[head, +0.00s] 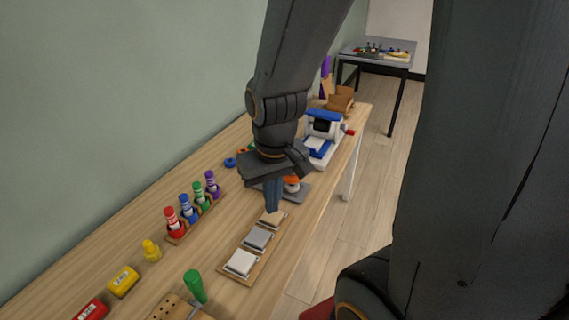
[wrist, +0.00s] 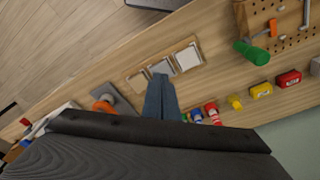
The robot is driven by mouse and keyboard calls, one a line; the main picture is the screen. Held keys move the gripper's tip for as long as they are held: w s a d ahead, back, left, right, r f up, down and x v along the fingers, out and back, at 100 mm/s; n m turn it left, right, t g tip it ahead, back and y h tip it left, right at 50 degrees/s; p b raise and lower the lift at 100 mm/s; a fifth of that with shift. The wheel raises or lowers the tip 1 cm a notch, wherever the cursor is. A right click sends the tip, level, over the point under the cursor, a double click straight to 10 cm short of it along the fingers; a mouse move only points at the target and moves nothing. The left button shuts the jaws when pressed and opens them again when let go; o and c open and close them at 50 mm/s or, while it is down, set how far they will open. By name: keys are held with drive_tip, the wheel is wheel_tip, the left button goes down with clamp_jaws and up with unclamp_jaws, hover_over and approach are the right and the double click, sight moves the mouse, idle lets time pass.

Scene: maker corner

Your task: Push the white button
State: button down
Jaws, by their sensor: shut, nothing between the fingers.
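The white button (head: 240,262) is the nearest of three square buttons on a wooden strip (head: 227,274) on the bench. Beside it are a grey button (head: 258,239) and a tan button (head: 275,216). In the wrist view the white button (wrist: 187,57) is unobstructed, right of the grey one (wrist: 161,68); the tan one (wrist: 138,80) is on the left. My gripper (head: 272,208) is shut and empty, pointing down. In the head view its tips overlap the tan button; in the wrist view the tips (wrist: 160,79) lie just below the grey one. I cannot tell its height.
Several coloured markers (head: 188,208) stand in a wooden holder behind the strip. A green-handled tool (head: 195,286) and a pegboard (head: 172,307) are near the front. A blue and white device (head: 322,135) stands farther along the bench.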

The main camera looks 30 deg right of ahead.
drive_tip(key=w+d+r+n+t+y+p, duration=0.1)
drive_tip(key=w+d+n+t, duration=0.2)
drive_tip(key=w+d+n, duration=0.5)
drive_tip(key=w+d+r+n+t+y+p, duration=0.1)
drive_tip(key=w+d+n+t, duration=0.3)
drive_tip(key=n, duration=1.7)
drive_tip(key=w+d+r+p, duration=0.1)
drive_tip(key=w+d, duration=0.4)
drive_tip(key=w, duration=0.4)
drive_tip(key=shift+w+d+n+t+p, duration=0.2)
drive_tip(key=shift+d+n+t+p, duration=0.1)
drive_tip(key=shift+n, duration=0.1)
wheel_tip(320, 180, down, 9)
drive_tip(key=b, duration=0.7)
drive_tip(key=shift+r+b, duration=0.15)
drive_tip(key=shift+b, duration=0.25)
drive_tip(key=shift+f+b, duration=0.4)
drive_tip(key=shift+b, duration=0.1)
